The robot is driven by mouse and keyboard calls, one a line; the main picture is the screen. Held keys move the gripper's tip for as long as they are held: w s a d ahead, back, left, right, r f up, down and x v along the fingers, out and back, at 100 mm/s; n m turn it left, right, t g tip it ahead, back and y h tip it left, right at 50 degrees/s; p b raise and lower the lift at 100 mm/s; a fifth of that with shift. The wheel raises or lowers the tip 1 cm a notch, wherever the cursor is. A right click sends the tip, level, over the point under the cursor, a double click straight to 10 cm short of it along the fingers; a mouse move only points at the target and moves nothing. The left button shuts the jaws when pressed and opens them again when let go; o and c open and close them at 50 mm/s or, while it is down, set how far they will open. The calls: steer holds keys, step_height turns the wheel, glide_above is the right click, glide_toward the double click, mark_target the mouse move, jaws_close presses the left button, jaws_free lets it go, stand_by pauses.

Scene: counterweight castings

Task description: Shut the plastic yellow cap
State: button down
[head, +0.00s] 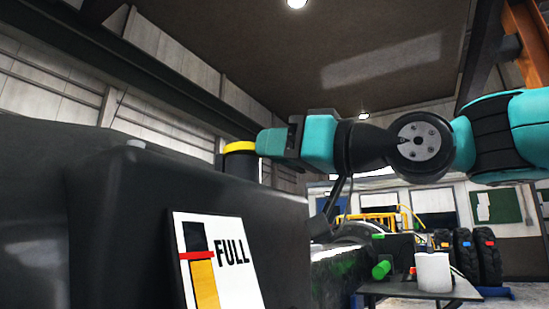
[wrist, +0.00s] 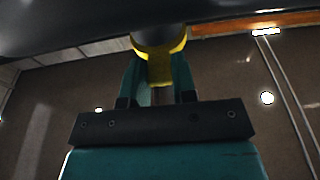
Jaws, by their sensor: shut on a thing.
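The yellow cap (head: 239,147) sits on top of a black cylindrical neck (head: 241,168) that rises from the dark casting (head: 130,215). In the wrist view the yellow cap (wrist: 160,58) is between the teal fingers of my gripper (wrist: 159,75). My gripper also shows in the head view (head: 268,142), reaching in from the right with its fingers at the cap. It is shut on the cap. The fingers hide part of the cap, and I cannot tell how tightly it is seated on the neck.
A sign reading FULL (head: 217,262) is on the casting's front. A small bolt-like knob (head: 135,143) stands on its top at left. At lower right a table (head: 420,291) holds a white container (head: 433,272) and a green cylinder (head: 381,270). Tyres (head: 488,257) stand behind.

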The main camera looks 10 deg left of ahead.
steer(key=shift+w+a+f, duration=0.1)
steer(key=shift+f, duration=0.6)
steer(key=c, duration=0.9)
jaws_free()
steer(key=shift+r, duration=0.15)
steer(key=shift+b+v, duration=1.05)
steer(key=shift+v, duration=7.65)
